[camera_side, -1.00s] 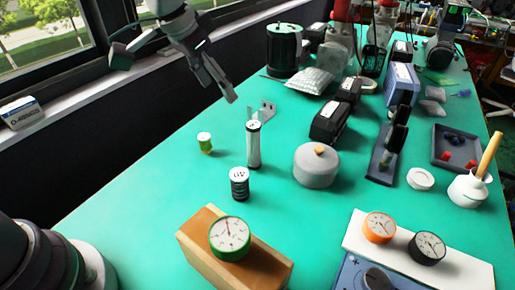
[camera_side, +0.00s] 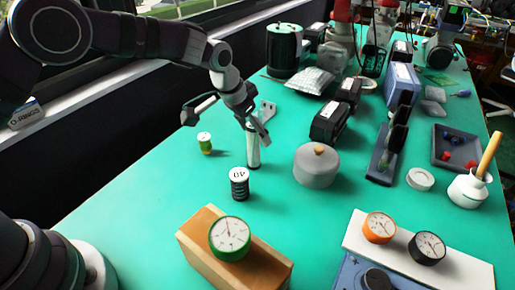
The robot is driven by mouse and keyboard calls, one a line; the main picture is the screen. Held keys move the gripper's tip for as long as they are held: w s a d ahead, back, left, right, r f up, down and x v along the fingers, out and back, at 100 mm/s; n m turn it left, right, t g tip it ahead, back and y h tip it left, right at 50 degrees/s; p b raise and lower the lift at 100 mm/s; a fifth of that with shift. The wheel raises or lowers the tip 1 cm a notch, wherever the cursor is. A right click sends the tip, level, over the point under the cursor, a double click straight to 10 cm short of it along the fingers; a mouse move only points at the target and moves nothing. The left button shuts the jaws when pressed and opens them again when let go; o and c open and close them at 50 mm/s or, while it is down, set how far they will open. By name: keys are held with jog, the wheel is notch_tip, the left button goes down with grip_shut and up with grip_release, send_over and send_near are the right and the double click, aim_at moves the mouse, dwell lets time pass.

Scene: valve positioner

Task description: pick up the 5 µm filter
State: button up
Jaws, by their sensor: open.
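Three upright cylinders with white tops stand on the green table. A tall pale one (camera_side: 253,158) has its top hidden behind my gripper. I cannot read which is the 5 µm filter. My gripper (camera_side: 227,127) is open with its fingers spread wide. One finger is up at the left, above the small cylinder in the picture; the other overlaps the tall cylinder's top. I cannot tell whether they touch.
A grey lidded pot (camera_side: 316,168) stands to the right. A metal bracket (camera_side: 267,110) lies behind the tall cylinder. A wooden block (camera_side: 265,265) with a green gauge (camera_side: 230,238) is in front. The table's left front is clear.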

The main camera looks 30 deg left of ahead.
grip_shut()
dwell(0.3)
